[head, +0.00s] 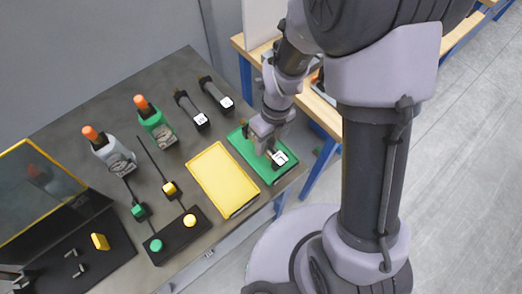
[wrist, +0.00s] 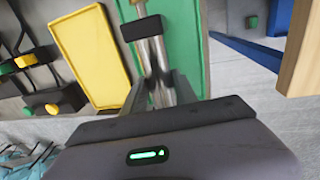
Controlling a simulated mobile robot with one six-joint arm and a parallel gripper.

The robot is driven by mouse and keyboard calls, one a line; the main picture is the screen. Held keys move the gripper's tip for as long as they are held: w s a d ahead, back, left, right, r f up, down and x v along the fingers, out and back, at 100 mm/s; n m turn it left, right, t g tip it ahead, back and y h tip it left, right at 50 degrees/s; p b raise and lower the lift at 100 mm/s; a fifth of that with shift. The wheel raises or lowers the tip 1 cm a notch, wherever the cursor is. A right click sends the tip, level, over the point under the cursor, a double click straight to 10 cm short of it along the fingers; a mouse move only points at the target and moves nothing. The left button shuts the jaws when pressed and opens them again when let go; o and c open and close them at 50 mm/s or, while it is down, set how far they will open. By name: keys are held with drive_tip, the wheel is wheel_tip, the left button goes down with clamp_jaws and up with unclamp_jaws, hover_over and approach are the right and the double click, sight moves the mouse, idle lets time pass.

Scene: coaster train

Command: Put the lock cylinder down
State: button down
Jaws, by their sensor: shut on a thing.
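My gripper (head: 268,147) is over the green tray (head: 241,142) at the right end of the dark table. It is shut on the lock cylinder, whose white-marked dark end (head: 279,158) shows beyond the fingers. In the wrist view, the lock cylinder (wrist: 155,60) has a bright metal shaft running between my fingers (wrist: 160,92) and a black crosspiece at its far end. The green tray (wrist: 180,45) lies behind it. I cannot tell whether the cylinder touches the tray. My fingers hide part of it.
A yellow tray (head: 222,180) lies left of the green one. A wooden bench (head: 318,112) is at right.

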sight(268, 148)
drive_tip(key=shift+w+d+f+b, duration=0.15)
drive_tip(key=shift+f+b, duration=0.3)
drive_tip(key=shift+f, duration=0.5)
drive_tip(key=shift+w+d+f+b, duration=0.1)
drive_tip(key=shift+w+f+b, duration=0.25)
drive_tip(key=shift+f, duration=0.55)
drive_tip(key=shift+s+r, duration=0.1)
drive_tip(key=c, duration=1)
unclamp_jaws()
drive_tip(key=shift+s, duration=0.1)
drive_tip(key=shift+o, duration=0.2)
